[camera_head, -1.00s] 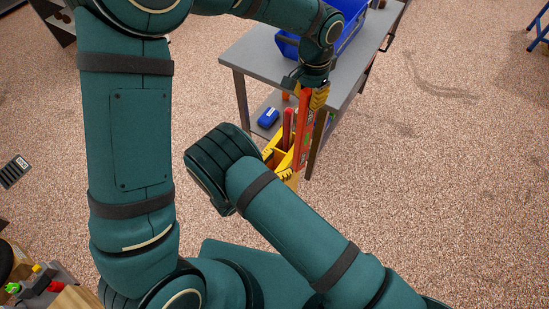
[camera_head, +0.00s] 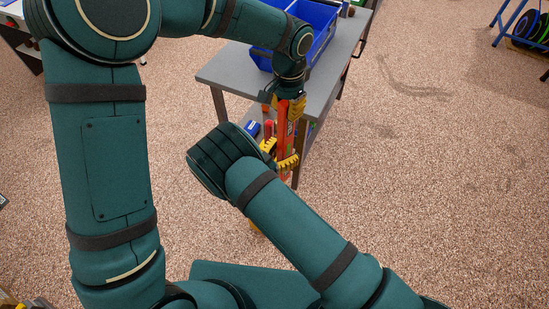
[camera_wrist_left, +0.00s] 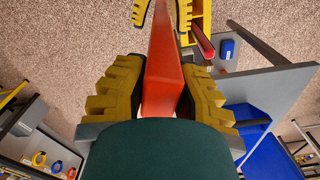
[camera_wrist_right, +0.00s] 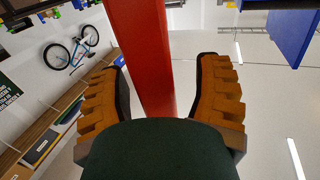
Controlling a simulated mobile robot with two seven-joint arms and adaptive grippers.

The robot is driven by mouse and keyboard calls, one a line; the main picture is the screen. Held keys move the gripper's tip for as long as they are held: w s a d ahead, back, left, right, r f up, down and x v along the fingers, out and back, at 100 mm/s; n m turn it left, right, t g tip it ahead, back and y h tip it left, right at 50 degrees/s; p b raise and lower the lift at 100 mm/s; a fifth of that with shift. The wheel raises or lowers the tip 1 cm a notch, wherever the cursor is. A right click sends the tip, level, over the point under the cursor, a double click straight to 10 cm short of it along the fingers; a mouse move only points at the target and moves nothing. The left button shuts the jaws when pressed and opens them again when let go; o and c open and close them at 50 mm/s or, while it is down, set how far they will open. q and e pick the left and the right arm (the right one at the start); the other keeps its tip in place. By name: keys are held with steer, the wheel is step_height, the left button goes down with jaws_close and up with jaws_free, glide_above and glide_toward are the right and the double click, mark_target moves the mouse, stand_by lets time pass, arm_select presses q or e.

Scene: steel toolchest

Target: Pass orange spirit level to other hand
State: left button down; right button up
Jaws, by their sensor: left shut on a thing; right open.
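The orange spirit level (camera_head: 284,138) hangs upright from my left gripper (camera_head: 290,104), which is shut on its upper part. In the left wrist view the level (camera_wrist_left: 163,60) runs from between the left fingers towards the right gripper's yellow fingers at the top edge. My right gripper (camera_head: 280,156) is lower down, with its fingers apart on either side of the level's lower part. In the right wrist view the level (camera_wrist_right: 143,50) passes between the open right fingers, with gaps visible at both sides. The level's lowest end is hidden in the head view.
A grey table (camera_head: 228,70) with a blue bin (camera_head: 318,18) stands behind my left gripper. A small blue object (camera_head: 252,128) is near its lower shelf. A yellow and red thing (camera_wrist_left: 201,20) shows near the level. Open floor (camera_head: 430,180) lies to the right.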

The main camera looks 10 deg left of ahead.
steer(key=shift+w+d, duration=0.35)
steer(key=shift+w, duration=0.1)
jaws_close()
arm_select(q)
steer(key=c, duration=0.8)
jaws_free()
step_height(320, 180, up, 12)
steer(key=shift+r, duration=0.1)
